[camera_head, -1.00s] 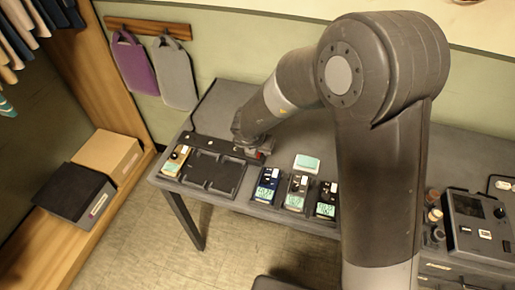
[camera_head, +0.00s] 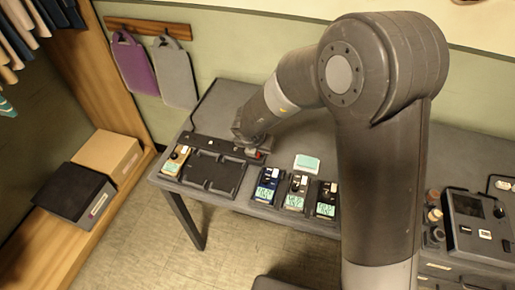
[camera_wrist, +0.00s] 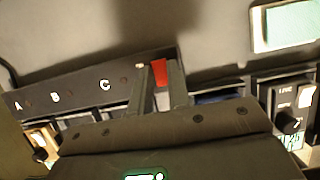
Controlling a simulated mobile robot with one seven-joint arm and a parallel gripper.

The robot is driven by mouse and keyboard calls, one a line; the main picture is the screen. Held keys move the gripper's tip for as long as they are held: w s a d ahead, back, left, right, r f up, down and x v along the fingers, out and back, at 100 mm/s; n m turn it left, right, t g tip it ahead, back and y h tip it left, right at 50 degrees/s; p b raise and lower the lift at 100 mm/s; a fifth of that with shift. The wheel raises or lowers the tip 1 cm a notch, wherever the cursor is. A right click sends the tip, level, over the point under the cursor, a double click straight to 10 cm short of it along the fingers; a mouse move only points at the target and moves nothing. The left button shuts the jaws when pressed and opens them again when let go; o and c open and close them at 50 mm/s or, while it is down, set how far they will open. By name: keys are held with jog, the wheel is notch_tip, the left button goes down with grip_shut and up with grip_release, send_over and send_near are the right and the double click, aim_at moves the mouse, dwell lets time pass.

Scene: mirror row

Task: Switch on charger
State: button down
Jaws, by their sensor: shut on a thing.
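The charger (camera_head: 210,143) is a long dark bar along the back of a black tray on the table. In the wrist view its face (camera_wrist: 75,93) bears the letters A, B and C. A red switch (camera_wrist: 160,73) stands at its right part; it also shows as a small red spot in the head view (camera_head: 258,155). My gripper (camera_wrist: 161,88) is at the switch, one finger on each side, shut on it. The fingers and gripper body hide the lower part of the switch, so its position cannot be told.
The tray's bays (camera_head: 212,172) look empty except for a yellow handheld device (camera_head: 175,160) at the left. A blue device (camera_head: 267,186) and two dark ones stand to the right, screens lit. A pale box (camera_head: 307,163) lies behind them. A larger console (camera_head: 475,222) stands far right.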

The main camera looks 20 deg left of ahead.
jog(key=shift+w+d+g, duration=0.1)
jog(key=shift+w+g, duration=0.1)
jog(key=shift+g, duration=0.1)
jog(key=shift+w+g, duration=0.3)
jog(key=shift+g, duration=1)
jog(key=c, duration=1.4)
grip_release()
jog(key=shift+o, duration=0.2)
jog(key=shift+r, duration=0.1)
notch_tip(320, 180, up, 11)
jog(key=s, duration=0.1)
jog(key=shift+f, duration=0.2)
